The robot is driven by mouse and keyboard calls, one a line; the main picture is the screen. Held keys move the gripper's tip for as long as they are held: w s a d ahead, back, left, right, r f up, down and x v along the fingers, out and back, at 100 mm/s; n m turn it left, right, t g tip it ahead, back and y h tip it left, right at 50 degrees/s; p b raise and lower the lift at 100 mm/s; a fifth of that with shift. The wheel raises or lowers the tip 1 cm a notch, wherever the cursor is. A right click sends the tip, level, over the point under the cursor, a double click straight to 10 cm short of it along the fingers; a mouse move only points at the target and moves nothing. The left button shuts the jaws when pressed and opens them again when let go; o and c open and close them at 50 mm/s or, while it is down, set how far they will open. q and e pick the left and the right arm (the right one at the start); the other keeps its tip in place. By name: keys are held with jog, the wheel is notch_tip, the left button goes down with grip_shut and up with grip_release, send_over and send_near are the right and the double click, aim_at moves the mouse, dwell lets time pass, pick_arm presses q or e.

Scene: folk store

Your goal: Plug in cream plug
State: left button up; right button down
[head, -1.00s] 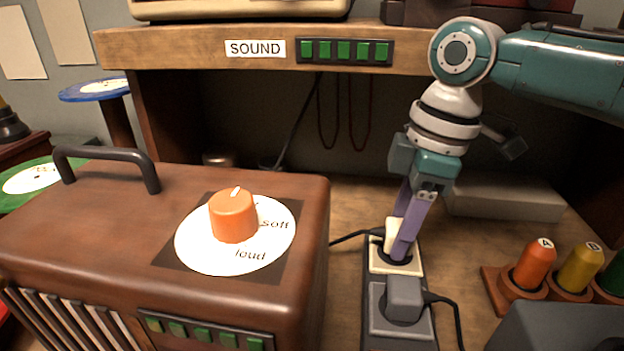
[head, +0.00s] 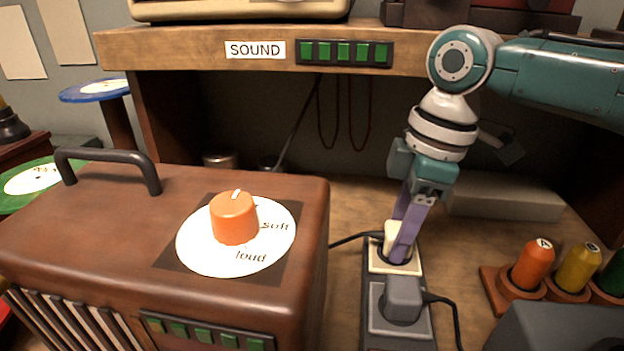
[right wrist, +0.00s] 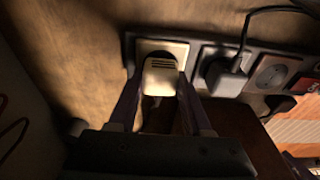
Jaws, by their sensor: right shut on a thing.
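The cream plug (head: 391,238) is at the cream socket (head: 412,270) at the far end of the power strip, its dark cord trailing left. My right gripper (head: 400,252) points down and is shut on the plug, one purple finger in front of it. In the right wrist view the cream plug (right wrist: 160,78) sits between the two fingers (right wrist: 157,95), over the cream socket plate (right wrist: 180,48). The plug appears to touch the socket; how deep its pins are is hidden. My left gripper is out of view.
A grey plug (head: 403,298) with a dark cord fills the neighbouring grey socket. A brown box with an orange knob (head: 234,218) stands left of the strip. Lettered spools (head: 533,265) stand right, a dark grey box (head: 560,330) in front. A shelf (head: 200,48) overhangs behind.

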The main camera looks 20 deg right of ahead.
jog(key=shift+f, duration=0.4)
jog(key=shift+c, duration=1.3)
grip_release()
jog(key=r, duration=0.5)
jog(key=d+r+p, duration=0.1)
jog(key=r, duration=0.1)
jog(key=shift+s+r, duration=0.25)
